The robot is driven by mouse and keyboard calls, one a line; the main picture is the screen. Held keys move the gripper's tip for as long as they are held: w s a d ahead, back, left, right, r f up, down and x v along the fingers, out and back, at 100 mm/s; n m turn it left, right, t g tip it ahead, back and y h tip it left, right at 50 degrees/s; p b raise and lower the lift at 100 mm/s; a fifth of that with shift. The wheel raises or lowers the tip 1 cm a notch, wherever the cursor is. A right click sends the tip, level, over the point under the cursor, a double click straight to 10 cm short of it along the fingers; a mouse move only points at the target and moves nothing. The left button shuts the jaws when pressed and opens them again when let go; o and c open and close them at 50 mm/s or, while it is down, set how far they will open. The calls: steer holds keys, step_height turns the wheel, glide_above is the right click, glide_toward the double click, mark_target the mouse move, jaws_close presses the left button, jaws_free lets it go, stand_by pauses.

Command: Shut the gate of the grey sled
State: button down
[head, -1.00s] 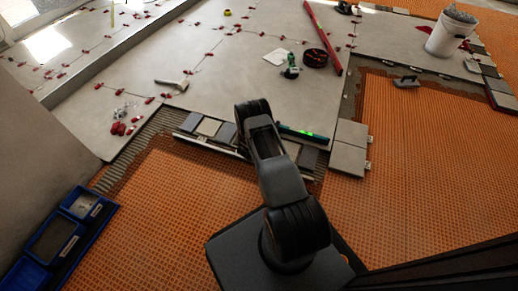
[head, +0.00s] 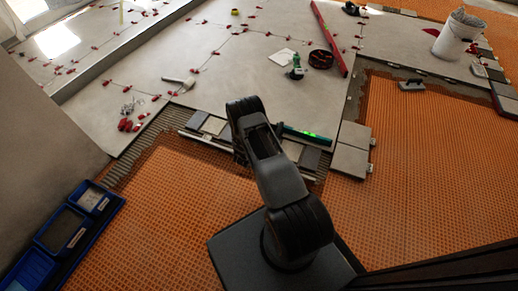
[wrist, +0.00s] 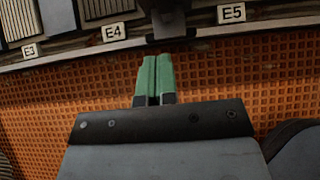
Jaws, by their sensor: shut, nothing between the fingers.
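My gripper (wrist: 153,80) shows in the wrist view with its two green fingertips together and nothing between them. It hangs over orange matting, just short of a metal rail (wrist: 75,50) with labels E3, E4 and E5. A small dark grey part (wrist: 168,22) stands at the rail between E4 and E5, just beyond the fingertips, with a visible gap. I cannot tell whether it is the grey sled or its gate. In the head view, my arm hides the gripper and the middle of the rail (head: 205,142).
Grey and pale tile pieces (head: 213,125) lie behind the rail. A green-lit level (head: 305,135) lies to the right, near square tiles (head: 350,160). Blue bins (head: 65,232) stand at the left. Orange matting (head: 180,195) in front is clear.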

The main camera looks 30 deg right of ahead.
steer(key=p+v, duration=0.2)
steer(key=v, duration=0.4)
steer(key=shift+s+r, duration=0.25)
steer(key=shift+s, duration=0.1)
steer(key=shift+a, duration=0.15)
step_height(320, 180, up, 41)
steer(key=d+m+g+h+p, duration=0.2)
steer(key=m+g+p, duration=0.1)
steer(key=m+p, duration=1.05)
steer(key=s+a+r+m+y+p, duration=0.3)
steer(key=s+r+p, duration=0.3)
steer(key=r, duration=0.6)
steer(key=s+a+r+m+t+y+p, duration=0.1)
steer(key=s+a+r+m+y+p, duration=0.2)
steer(key=r, duration=0.9)
steer(key=s+a+r+m+y+p, duration=0.2)
steer(key=s+a+r+m+p, duration=0.3)
steer(key=s+a+r+p, duration=0.3)
step_height(320, 180, up, 4)
steer(key=shift+s+r+m+t+y+p, duration=0.1)
steer(key=shift+s+m+t+y+p, duration=0.3)
steer(key=shift+p, duration=0.75)
